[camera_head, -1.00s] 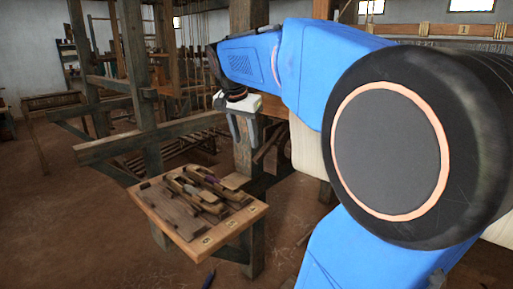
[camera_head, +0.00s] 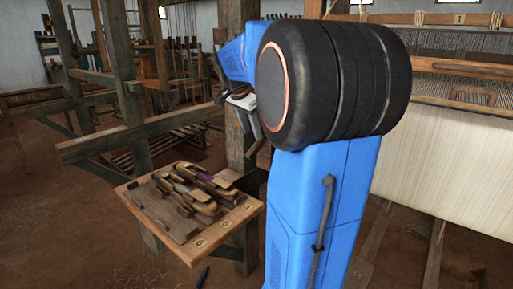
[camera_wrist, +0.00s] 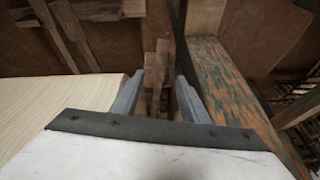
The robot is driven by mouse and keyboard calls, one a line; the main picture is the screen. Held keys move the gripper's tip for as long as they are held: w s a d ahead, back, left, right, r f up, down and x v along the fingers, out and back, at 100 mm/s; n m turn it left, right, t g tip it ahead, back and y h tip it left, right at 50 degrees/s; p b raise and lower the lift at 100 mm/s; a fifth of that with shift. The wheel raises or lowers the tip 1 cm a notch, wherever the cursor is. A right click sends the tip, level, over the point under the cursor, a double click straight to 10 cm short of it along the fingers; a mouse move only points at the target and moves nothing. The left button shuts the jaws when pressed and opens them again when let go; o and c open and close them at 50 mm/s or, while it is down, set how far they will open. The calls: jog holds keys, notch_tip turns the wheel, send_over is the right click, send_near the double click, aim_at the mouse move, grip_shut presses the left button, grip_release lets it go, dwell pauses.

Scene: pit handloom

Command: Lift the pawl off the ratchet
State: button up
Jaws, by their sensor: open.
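In the wrist view, my gripper (camera_wrist: 166,70) is open, with one grey finger on each side of a narrow upright brown wooden piece (camera_wrist: 164,65). This looks like the pawl. I cannot tell whether the fingers touch it. The ratchet cannot be made out clearly, and the contact between pawl and ratchet is not visible. In the head view, my gripper (camera_head: 254,120) is beside the worn wooden post and is partly hidden by my blue arm. A short wooden end (camera_head: 254,148) shows just below it.
The post (camera_head: 234,150) also stands close on the right in the wrist view (camera_wrist: 235,90). A small bench (camera_head: 160,215) holding several wooden shuttles (camera_head: 195,190) stands left of the post. A loom beam (camera_head: 125,138) crosses behind it.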

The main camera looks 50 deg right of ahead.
aim_at(256, 144)
jog(key=x, duration=0.9)
